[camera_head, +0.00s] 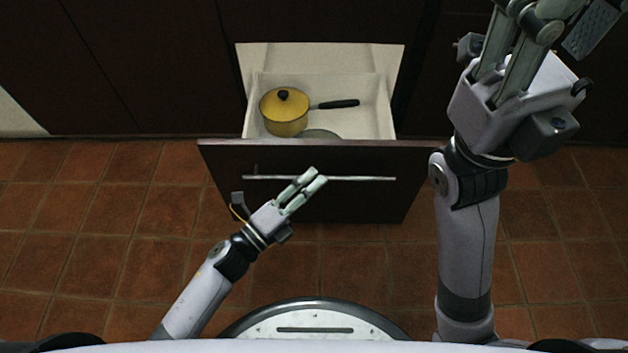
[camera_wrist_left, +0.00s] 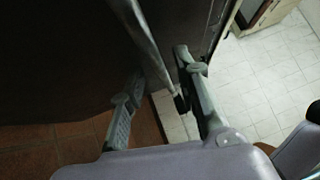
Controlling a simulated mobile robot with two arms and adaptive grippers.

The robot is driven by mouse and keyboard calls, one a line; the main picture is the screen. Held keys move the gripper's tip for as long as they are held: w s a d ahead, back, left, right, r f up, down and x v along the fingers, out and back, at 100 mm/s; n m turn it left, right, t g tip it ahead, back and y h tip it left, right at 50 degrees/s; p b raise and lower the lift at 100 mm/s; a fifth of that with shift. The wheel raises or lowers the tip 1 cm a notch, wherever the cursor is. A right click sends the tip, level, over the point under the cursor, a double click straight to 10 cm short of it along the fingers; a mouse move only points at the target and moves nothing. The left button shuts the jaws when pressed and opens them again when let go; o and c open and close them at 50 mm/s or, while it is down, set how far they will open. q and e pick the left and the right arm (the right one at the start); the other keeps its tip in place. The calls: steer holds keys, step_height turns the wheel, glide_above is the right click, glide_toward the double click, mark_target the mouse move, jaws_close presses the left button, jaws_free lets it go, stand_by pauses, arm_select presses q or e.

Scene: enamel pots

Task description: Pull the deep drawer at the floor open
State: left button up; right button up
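The deep drawer (camera_head: 225,165) at the floor is pulled out, its dark front standing well clear of the cabinet. Its pale inside shows a yellow pot (camera_head: 285,112) with a black handle, and part of a greyish round thing. A thin metal bar handle (camera_head: 360,178) runs across the front. My left gripper (camera_head: 314,176) is at the middle of this bar. In the left wrist view its fingers (camera_wrist_left: 160,100) are apart, with the bar (camera_wrist_left: 150,45) running between them; contact cannot be made out. My right gripper (camera_head: 548,25) is raised at the upper right, empty, its fingers spread and partly cut off.
Dark cabinet fronts (camera_head: 140,60) stand on both sides of the drawer. Reddish tiled floor (camera_head: 90,200) is clear in front and to the left. My round base shows at the bottom. Pale tiles (camera_wrist_left: 265,85) show in the left wrist view.

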arm_select(q)
steer(key=v, duration=1)
steer(key=shift+s+a, duration=0.25)
steer(key=shift+a, duration=0.05)
